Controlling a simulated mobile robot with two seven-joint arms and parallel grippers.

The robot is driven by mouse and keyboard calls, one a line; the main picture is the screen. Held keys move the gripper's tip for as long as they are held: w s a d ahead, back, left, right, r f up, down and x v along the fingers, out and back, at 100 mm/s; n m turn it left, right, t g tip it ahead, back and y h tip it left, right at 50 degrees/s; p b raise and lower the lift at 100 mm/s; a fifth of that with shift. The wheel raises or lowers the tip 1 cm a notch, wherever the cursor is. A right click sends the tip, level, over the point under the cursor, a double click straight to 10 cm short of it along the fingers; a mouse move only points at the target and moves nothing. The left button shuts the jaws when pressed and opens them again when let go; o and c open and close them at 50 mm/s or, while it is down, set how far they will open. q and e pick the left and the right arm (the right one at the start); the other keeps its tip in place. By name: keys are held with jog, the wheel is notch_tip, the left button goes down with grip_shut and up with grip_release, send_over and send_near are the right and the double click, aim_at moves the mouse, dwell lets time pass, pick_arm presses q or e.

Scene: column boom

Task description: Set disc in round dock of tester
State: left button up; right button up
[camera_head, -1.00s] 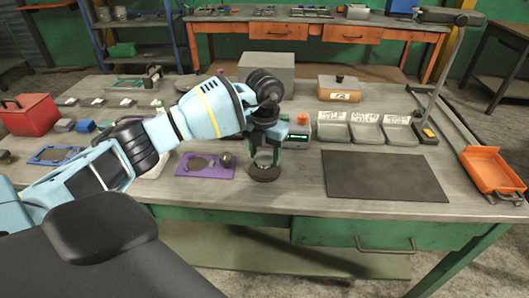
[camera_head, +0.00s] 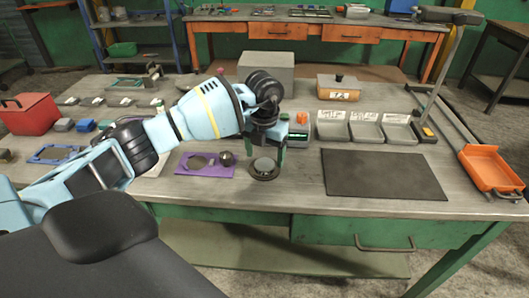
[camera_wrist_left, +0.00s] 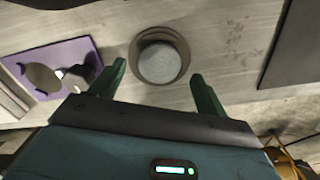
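The disc (camera_head: 264,164) is grey and round. It lies flat inside a dark round ring-shaped dock (camera_head: 266,178) near the bench's front edge. In the left wrist view the disc (camera_wrist_left: 159,62) sits within the dock's dark rim (camera_wrist_left: 135,50), apart from both fingers. My left gripper (camera_head: 266,152) is just above the dock with nothing held. Its two green fingers (camera_wrist_left: 158,72) stand wide apart in the left wrist view. A small device with a green display (camera_head: 299,138) stands behind; I cannot tell whether it joins the dock. My right gripper is not in view.
A purple plate (camera_head: 189,170) with a round opening and a dark knob-like piece lies left of the dock. A dark mat (camera_head: 385,175) lies right. Grey bins (camera_head: 364,130) and an orange tray (camera_head: 490,168) stand further right. A red box (camera_head: 28,114) is far left.

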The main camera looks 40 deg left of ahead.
aim_at(264, 164)
pick_arm(q)
jog(key=shift+s+f, duration=0.25)
jog(key=shift+f, duration=0.3)
notch_tip(264, 164, up, 14)
jog(key=shift+w+f, duration=0.25)
